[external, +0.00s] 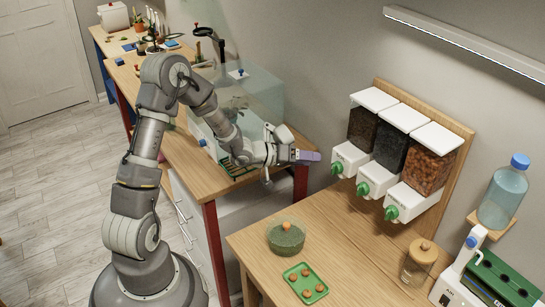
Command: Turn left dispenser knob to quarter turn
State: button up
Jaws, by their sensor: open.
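A row of three wall-mounted dispensers with white lids hangs on a wooden board (462,137) at the right. The left dispenser (362,130) holds dark brown material, and its green knob (337,168) sits on the front of its white base. The middle dispenser's green knob (363,189) and the right dispenser's green knob (391,213) are similar. My gripper (312,156) is just left of the left knob, pointing toward it, with a small gap. Its fingers look purple and are open. The exact angle of the left knob is too small to tell.
Below the dispensers, a wooden counter holds a green round container (286,238), a green tray (305,283) with several brown balls, and a lidded jar (418,262). A glass tank (250,100) stands behind my arm. A blue-capped bottle (503,195) sits on a shelf at right.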

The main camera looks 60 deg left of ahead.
aim_at(332, 168)
jog(key=shift+n+h, duration=0.5)
jog(key=shift+h, duration=0.2)
jog(key=w+d, duration=0.1)
jog(key=w+d+f+b, duration=0.1)
jog(key=w+d, duration=0.1)
jog(key=w+d+f+b, duration=0.1)
jog(key=d, duration=0.1)
jog(key=shift+w+f, duration=0.25)
jog(key=shift+w, duration=0.1)
jog(key=c, duration=1)
